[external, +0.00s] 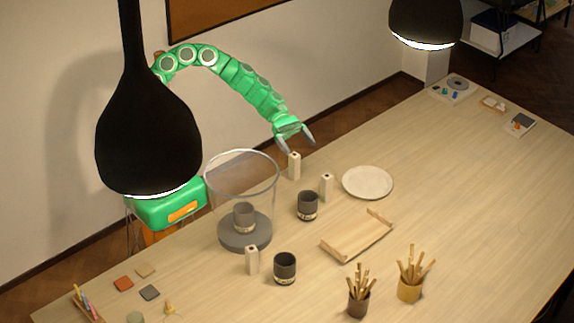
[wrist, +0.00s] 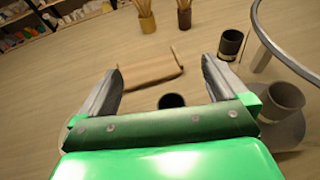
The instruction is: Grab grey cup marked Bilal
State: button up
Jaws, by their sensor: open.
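Three dark grey cups with pale label bands stand in the external view; I cannot read the names. One cup (external: 243,216) is on a round grey base (external: 245,236) inside a clear open-topped cylinder (external: 207,180). A second cup (external: 307,205) stands right of the cylinder, and a third cup (external: 285,267) is nearer the front. My gripper (external: 298,142) is open and empty, above the table behind the second cup. In the wrist view, the second cup (wrist: 172,101) shows partly between my open fingers (wrist: 160,80); the cup in the cylinder (wrist: 283,101) is at right.
Pale blocks (external: 294,166), (external: 327,186) and (external: 252,260) stand near the cups. A wooden tray (external: 357,236), a white plate (external: 367,182) and stick holders (external: 410,287) lie to the right. A black lamp (external: 148,140) hangs at left.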

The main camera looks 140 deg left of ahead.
send_near(312, 208)
jog(key=shift+a+f+x, duration=0.1)
jog(key=shift+f+x, duration=0.05)
jog(key=shift+x, duration=0.9)
jog(key=shift+a+f+x, duration=0.1)
jog(key=shift+f+x, duration=0.05)
jog(key=shift+x, duration=0.9)
jog(key=shift+a+f+x, duration=0.1)
jog(key=shift+f+x, duration=0.05)
jog(key=shift+x, duration=0.95)
jog(key=shift+s, duration=0.1)
jog(key=c, duration=1)
jog(key=shift+c, duration=0.2)
jog(key=shift+r, duration=0.15)
